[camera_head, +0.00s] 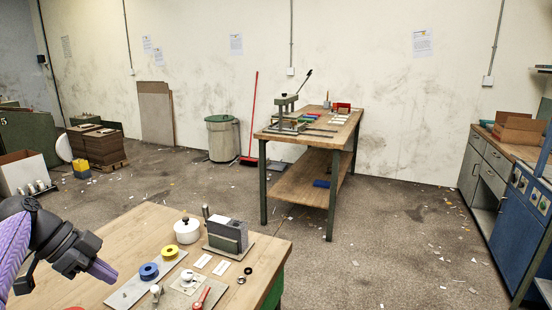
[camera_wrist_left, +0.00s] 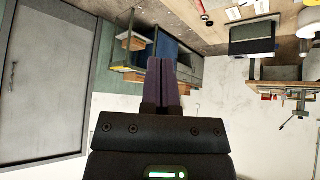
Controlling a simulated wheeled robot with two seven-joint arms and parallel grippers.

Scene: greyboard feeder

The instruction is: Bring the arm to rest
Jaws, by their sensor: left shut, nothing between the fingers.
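My left gripper (camera_head: 103,271) comes in from the left in the head view, above the left part of the near wooden table (camera_head: 135,235). Its purple fingers point right and slightly down and touch no object. In the left wrist view the two purple fingers of the left gripper (camera_wrist_left: 162,75) lie together, shut with nothing between them. My right gripper is in neither view.
The near table holds a grey block holder (camera_head: 228,237), a white pot (camera_head: 187,231), blue tape (camera_head: 149,271), yellow tape (camera_head: 170,253) and small parts. A workbench (camera_head: 335,135) stands behind. A blue cabinet (camera_head: 525,215) is at right. Floor between them is mostly clear.

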